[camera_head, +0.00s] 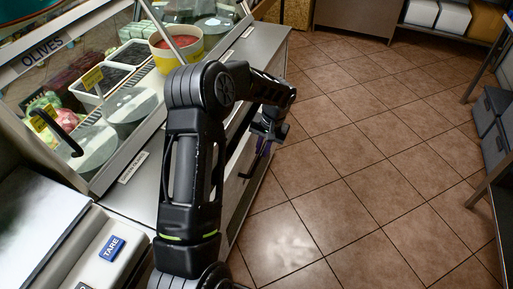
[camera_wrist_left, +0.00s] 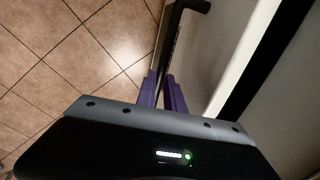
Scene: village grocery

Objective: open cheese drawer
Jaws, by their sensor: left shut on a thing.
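My left gripper (camera_head: 264,148) reaches over the counter to its front side. In the left wrist view its purple fingers (camera_wrist_left: 163,92) are shut on a black bar handle (camera_wrist_left: 174,38). The handle stands off a pale front panel (camera_wrist_left: 222,50), which looks like the drawer front. In the head view part of the dark handle (camera_head: 248,173) shows below the gripper. My arm hides much of the drawer front there, and I cannot tell whether the drawer stands out from the counter. My right gripper is not in view.
A glass display case (camera_head: 115,95) with food trays and an OLIVES sign (camera_head: 42,59) stands on the left. A yellow-and-white bowl (camera_head: 177,51) sits behind my arm. A scale with a TARE button (camera_head: 111,248) is at lower left. The tiled floor (camera_head: 360,170) beside the counter is clear.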

